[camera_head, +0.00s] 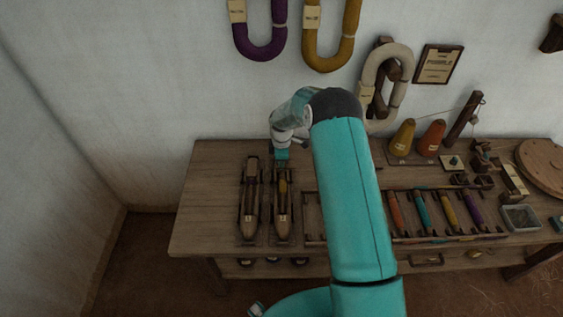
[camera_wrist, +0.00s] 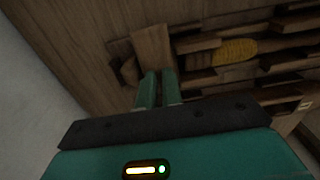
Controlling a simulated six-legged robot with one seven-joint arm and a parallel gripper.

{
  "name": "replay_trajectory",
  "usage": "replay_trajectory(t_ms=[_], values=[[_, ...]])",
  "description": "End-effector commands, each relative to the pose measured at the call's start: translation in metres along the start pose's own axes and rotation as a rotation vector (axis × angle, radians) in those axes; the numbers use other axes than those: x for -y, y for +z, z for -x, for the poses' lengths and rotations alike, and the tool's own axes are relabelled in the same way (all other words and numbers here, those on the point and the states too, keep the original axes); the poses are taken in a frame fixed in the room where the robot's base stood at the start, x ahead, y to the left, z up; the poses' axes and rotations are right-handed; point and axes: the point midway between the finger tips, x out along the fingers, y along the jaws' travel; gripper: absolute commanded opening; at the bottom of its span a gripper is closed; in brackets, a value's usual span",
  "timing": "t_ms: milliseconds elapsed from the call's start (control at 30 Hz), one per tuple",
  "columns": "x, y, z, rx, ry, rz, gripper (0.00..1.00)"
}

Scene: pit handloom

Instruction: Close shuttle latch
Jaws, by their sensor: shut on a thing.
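Two wooden shuttles lie side by side on the left of the bench in the head view: the left shuttle (camera_head: 250,205) and the right shuttle (camera_head: 283,208). The right shuttle holds a yellow pirn (camera_wrist: 235,50), which shows in the wrist view. My gripper (camera_head: 281,155) is over the far end of the right shuttle. In the wrist view my gripper (camera_wrist: 158,78) has its fingers close together, at the near edge of a flat wooden piece (camera_wrist: 152,48), likely the latch. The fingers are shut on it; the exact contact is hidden.
The wooden bench (camera_head: 205,190) has free room at its left end. A rack of coloured pirns (camera_head: 420,212), yarn cones (camera_head: 403,138) and a round wooden disc (camera_head: 545,165) stand to the right. Yarn hanks (camera_head: 331,45) hang on the wall behind.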

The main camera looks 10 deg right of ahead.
Motion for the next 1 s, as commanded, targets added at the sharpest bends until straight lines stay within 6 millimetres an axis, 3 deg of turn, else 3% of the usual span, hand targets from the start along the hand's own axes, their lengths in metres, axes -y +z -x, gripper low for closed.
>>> replay_trajectory(t_ms=[367, 1000], values=[[-0.0002, -0.0003, 0.0004, 0.000, 0.001, -0.128, 0.00], [-0.0003, -0.0004, 0.0005, 0.000, 0.001, -0.703, 0.00]])
